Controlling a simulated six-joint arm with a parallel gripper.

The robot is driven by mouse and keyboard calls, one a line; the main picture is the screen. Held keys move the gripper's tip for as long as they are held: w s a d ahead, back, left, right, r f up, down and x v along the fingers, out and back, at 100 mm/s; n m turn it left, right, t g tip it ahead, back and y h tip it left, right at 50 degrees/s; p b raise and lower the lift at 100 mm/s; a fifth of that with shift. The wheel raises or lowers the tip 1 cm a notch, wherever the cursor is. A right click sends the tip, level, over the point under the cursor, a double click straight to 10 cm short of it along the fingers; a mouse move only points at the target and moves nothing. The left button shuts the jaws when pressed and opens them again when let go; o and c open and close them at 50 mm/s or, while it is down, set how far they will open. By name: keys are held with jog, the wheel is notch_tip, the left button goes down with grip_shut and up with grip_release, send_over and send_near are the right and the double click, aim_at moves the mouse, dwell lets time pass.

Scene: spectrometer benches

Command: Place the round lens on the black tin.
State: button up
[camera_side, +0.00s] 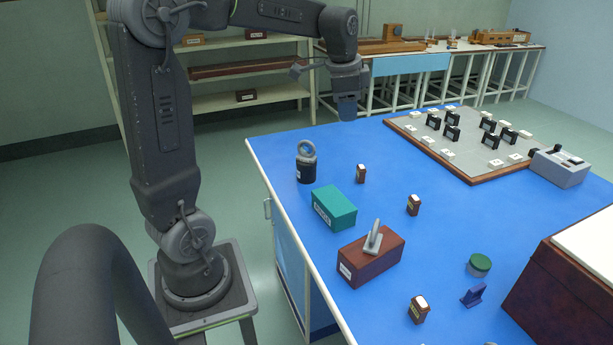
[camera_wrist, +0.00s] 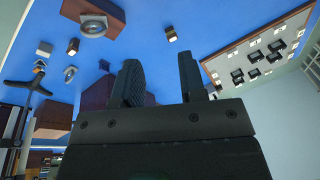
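The round lens (camera_side: 307,147), a grey ring in an upright mount, stands on top of the black tin (camera_side: 306,172) near the table's back left edge. The tin is a short black cylinder with a pale label. I cannot make out this tin in the wrist view. My gripper (camera_side: 347,110) hangs above the table's back edge, to the right of and higher than the lens, apart from it. In the wrist view my gripper's two fingers (camera_wrist: 160,78) are spread, with nothing seen between them.
A brown box (camera_side: 366,268) carries a grey mounted piece (camera_side: 374,238), its round face showing in the wrist view (camera_wrist: 93,26). A teal box (camera_side: 334,207), small brown blocks (camera_side: 361,174) and a green-lidded jar (camera_side: 480,264) stand nearby. A grey board (camera_side: 460,160) lies at the back right.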

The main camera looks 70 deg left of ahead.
jog(key=s+d+f+n+t, duration=0.1)
jog(key=s+d+n, duration=0.1)
jog(key=s+d, duration=0.6)
jog(key=s+d+f+n+t+h, duration=0.1)
jog(key=s+d+f+n+t, duration=0.1)
jog(key=s+d, duration=0.6)
jog(key=shift+s+d+f+n, duration=0.2)
jog(key=shift+s+d+n, duration=0.15)
jog(key=shift+d, duration=0.65)
